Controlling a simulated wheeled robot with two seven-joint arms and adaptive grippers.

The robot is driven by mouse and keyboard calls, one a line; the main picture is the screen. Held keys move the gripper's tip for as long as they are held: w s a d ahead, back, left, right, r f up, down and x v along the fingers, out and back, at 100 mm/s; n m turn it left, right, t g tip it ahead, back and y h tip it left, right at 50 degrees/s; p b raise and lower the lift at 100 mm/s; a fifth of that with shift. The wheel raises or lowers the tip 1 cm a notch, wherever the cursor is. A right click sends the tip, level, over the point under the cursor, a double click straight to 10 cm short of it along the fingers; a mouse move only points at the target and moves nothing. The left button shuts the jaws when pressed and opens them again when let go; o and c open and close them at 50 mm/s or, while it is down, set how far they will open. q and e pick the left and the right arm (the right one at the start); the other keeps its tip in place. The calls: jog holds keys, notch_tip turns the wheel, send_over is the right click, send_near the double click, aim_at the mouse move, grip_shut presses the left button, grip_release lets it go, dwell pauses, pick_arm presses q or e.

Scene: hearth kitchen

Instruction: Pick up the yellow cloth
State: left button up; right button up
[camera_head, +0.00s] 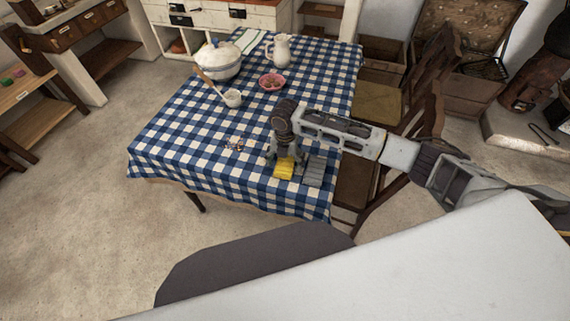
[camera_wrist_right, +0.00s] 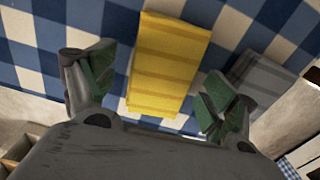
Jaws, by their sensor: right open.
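The yellow cloth (camera_head: 284,169) lies folded on the blue and white checked tablecloth, near the front right part of the table. In the right wrist view the yellow cloth (camera_wrist_right: 168,65) has darker stripes and lies between and beyond the fingertips. My right gripper (camera_head: 284,156) points down over the cloth from behind it. Its fingers are spread open in the right wrist view (camera_wrist_right: 150,88), one on each side of the cloth, with nothing gripped. I cannot tell the exact height of the fingertips above the table. My left gripper is not in view.
A grey folded cloth (camera_head: 314,171) lies close to the right of the yellow one. Small items (camera_head: 235,145) lie to the left. Wooden chairs (camera_head: 423,113) line the right side.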

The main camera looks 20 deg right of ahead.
jog(key=shift+f, duration=0.25)
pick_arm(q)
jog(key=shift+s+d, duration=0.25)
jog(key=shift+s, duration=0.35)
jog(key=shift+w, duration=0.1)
pick_arm(e)
jog(key=shift+c, duration=0.5)
jog(key=c, duration=1)
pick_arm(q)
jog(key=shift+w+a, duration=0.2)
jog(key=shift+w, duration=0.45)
pick_arm(e)
jog(key=shift+c, duration=0.2)
jog(key=shift+r, duration=0.15)
